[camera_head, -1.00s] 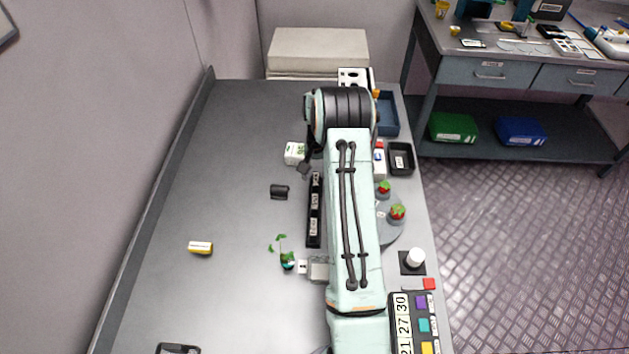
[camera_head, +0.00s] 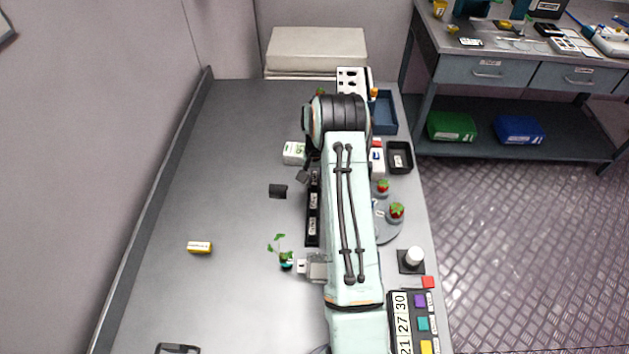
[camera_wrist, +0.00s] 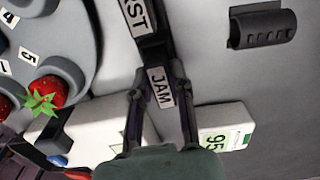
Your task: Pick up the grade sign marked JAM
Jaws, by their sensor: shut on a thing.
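The JAM sign (camera_wrist: 160,90), a white label with black letters on a dark holder, is in the middle of the wrist view. My gripper (camera_wrist: 158,80) is shut on it, with one finger on each side. It is at the end of a black rack (camera_wrist: 152,48), just beyond which a sign ending in "ST" (camera_wrist: 134,14) shows. Whether the JAM sign still touches the rack, I cannot tell. The rack also shows in the head view (camera_head: 312,241), with white labels in a row; my arm partly hides its far end.
A white box with a green label (camera_head: 294,152) stands close left of the rack's far end. A black curved piece (camera_head: 278,191) lies left of the rack. Strawberries (camera_head: 396,210) sit on a grey round stand right of my arm. The left of the table is mostly clear.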

